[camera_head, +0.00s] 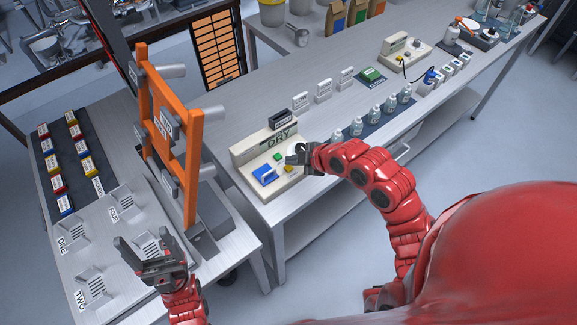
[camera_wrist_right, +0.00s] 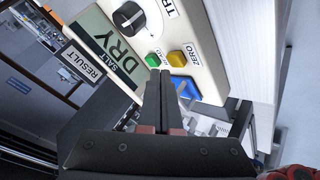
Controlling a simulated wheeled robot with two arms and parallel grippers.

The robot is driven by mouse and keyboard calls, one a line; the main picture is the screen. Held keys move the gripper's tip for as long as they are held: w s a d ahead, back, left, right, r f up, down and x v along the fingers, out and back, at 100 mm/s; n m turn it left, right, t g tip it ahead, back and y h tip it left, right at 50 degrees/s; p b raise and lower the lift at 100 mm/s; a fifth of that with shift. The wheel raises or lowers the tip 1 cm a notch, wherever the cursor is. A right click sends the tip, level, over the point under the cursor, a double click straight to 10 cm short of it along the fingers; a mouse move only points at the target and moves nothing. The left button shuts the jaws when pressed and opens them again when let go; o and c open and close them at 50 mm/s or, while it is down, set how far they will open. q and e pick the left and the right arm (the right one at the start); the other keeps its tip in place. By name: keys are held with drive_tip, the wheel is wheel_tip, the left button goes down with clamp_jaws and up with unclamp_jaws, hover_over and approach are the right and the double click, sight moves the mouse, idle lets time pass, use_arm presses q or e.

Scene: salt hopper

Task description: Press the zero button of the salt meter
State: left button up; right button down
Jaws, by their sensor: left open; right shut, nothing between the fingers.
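The salt meter (camera_head: 245,158) is a cream box on the long bench, with a display (camera_wrist_right: 108,42) reading "DRY". In the right wrist view a yellow button (camera_wrist_right: 177,58) has a "ZERO" label (camera_wrist_right: 188,52) beside it. A green button (camera_wrist_right: 153,60) sits to its left, and a blue part (camera_wrist_right: 187,88) lies below. My right gripper (camera_head: 293,156) is shut and empty over the meter's panel. Its fingertips (camera_wrist_right: 160,72) appear just below the green and yellow buttons; I cannot tell whether they touch anything. My left gripper (camera_head: 142,240) is open and empty over the left table.
A black knob (camera_wrist_right: 130,18) is on the meter's panel. An orange frame (camera_head: 192,165) with pegs stands left of the meter. Small bottles (camera_head: 372,115) and signs (camera_head: 323,90) stand further along the bench. Wire holders (camera_head: 125,200) and coloured packs (camera_head: 58,183) are on the left table.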

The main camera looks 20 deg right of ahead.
sight(292, 168)
drive_tip(key=shift+f, duration=0.1)
drive_tip(key=shift+f+b, duration=0.35)
drive_tip(key=shift+b, duration=0.2)
drive_tip(key=shift+f+b, duration=0.55)
idle(0.6)
drive_tip(key=shift+r, duration=0.1)
drive_tip(key=shift+r+p, duration=0.45)
drive_tip(key=shift+r, duration=0.45)
drive_tip(key=shift+r, duration=0.1)
wheel_tip(292, 168, up, 5)
drive_tip(key=shift+f+p, duration=0.1)
drive_tip(key=shift+p, duration=1.15)
drive_tip(key=shift+w, duration=0.1)
